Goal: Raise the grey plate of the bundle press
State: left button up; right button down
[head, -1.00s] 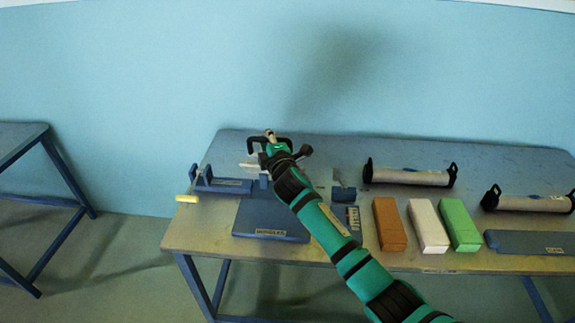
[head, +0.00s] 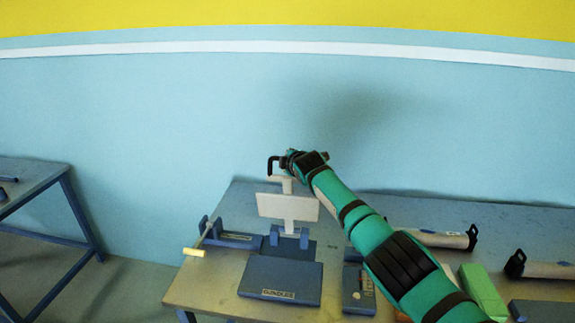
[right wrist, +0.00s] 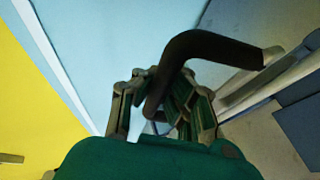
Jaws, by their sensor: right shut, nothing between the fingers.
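The bundle press stands at the left of the table, with a blue base (head: 288,240). Its light grey plate (head: 287,207) is tilted up above the base, its broad face toward me. A dark bent handle (head: 271,164) stands above the plate. My right gripper (head: 293,159) is up at this handle, shut with nothing between its fingers. In the right wrist view the handle (right wrist: 205,44) passes close across the fingers; I cannot tell whether they touch. My left gripper is not in view.
A blue labelled pad (head: 281,278) lies in front of the press. A blue holder with a yellow-tipped rod (head: 194,252) is at left. A roll (head: 440,238), a green block (head: 482,290) and a small blue box (head: 358,290) lie rightward. My right arm covers part of the table.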

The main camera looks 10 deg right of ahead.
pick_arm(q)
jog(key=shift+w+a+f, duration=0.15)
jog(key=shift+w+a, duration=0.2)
pick_arm(e)
jog(key=shift+w+r, duration=0.5)
jog(key=shift+w, duration=0.2)
jog(key=c, duration=1.3)
grip_release()
jog(key=shift+s+r, duration=0.1)
jog(key=shift+s, duration=0.05)
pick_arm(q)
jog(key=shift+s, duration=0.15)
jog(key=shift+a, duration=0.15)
pick_arm(e)
jog(key=shift+d+f, duration=0.1)
jog(key=shift+f, duration=0.15)
jog(key=shift+d+r, duration=0.1)
